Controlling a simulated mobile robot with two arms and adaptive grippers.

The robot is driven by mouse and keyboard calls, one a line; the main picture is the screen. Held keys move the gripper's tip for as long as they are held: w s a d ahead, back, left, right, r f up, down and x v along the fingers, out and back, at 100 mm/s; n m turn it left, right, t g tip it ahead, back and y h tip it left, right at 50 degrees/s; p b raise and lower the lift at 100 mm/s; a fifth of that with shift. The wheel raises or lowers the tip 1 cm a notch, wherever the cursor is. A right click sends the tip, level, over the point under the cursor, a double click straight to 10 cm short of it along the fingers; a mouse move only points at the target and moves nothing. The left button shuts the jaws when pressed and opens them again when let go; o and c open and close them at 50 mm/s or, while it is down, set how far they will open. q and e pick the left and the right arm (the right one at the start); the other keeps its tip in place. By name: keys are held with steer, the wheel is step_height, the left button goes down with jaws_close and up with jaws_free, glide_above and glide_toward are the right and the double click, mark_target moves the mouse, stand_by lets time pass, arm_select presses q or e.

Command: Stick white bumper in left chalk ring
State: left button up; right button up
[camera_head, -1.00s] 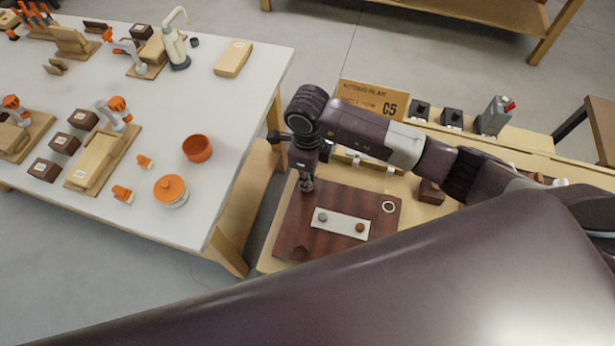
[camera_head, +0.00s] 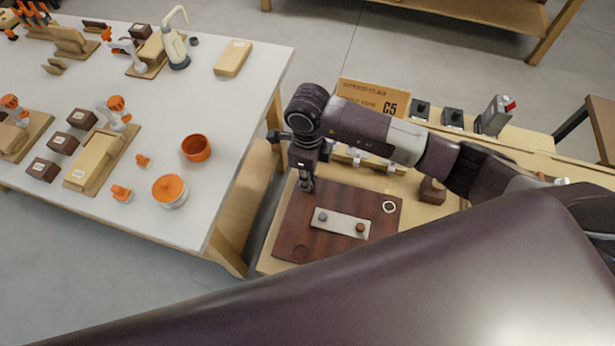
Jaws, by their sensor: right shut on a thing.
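The dark brown board (camera_head: 333,194) lies on the small wooden bench. One white chalk ring (camera_head: 389,207) shows at its right side. I see no left ring; the board's upper left is partly covered by my right gripper (camera_head: 306,184). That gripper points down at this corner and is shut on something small. The thing held is too small and hidden to make out, and I cannot tell whether it touches the board. A pale strip (camera_head: 341,224) on the board carries a grey bumper (camera_head: 322,216) and a reddish-brown bumper (camera_head: 360,228). My left gripper is not in view.
A cardboard sign marked C5 (camera_head: 372,97) stands behind the board, with dark switch boxes (camera_head: 453,118) to its right. A white table (camera_head: 225,109) with orange pots and wooden blocks is on the left. My own purple arm covers the lower foreground.

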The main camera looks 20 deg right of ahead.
steer(key=shift+o, duration=0.5)
jaws_close()
steer(key=shift+f+b, duration=0.35)
steer(key=shift+f, duration=0.05)
steer(key=shift+s+f+b, duration=0.15)
steer(key=shift+s+b, duration=0.05)
steer(key=shift+b, duration=0.15)
stand_by(1.6)
steer(key=o, duration=0.7)
jaws_free()
steer(key=shift+w, duration=0.1)
steer(key=shift+c, duration=0.2)
steer(key=shift+o, duration=0.3)
